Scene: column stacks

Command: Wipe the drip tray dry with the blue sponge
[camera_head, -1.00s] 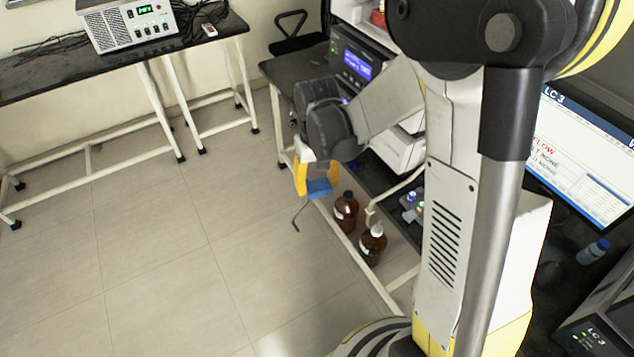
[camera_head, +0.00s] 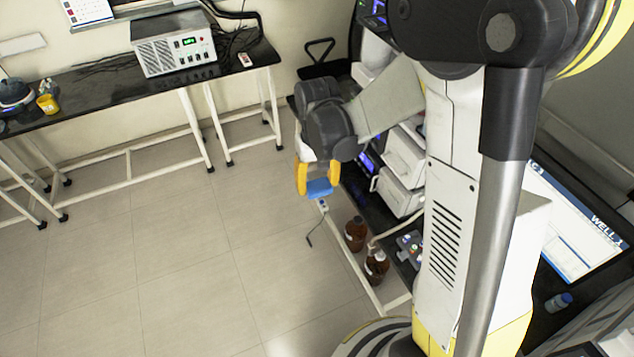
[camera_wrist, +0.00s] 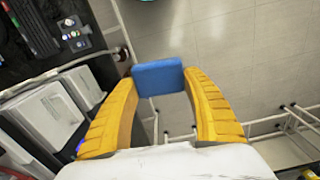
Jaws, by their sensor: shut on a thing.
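My gripper (camera_head: 318,180) has yellow fingers and is shut on the blue sponge (camera_head: 319,188). In the wrist view, the sponge (camera_wrist: 158,78) sits between the tips of the two fingers, and the gripper (camera_wrist: 160,85) holds it over open floor beside the dark bench. No drip tray can be made out in either view; my arm hides part of the bench.
White instrument modules (camera_head: 402,160) stand on the dark bench on the right. Brown bottles (camera_head: 376,266) stand by its white frame. A grey power unit (camera_head: 173,44) and a yellow cup (camera_head: 47,104) are on the back table. The tiled floor (camera_head: 180,260) is clear.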

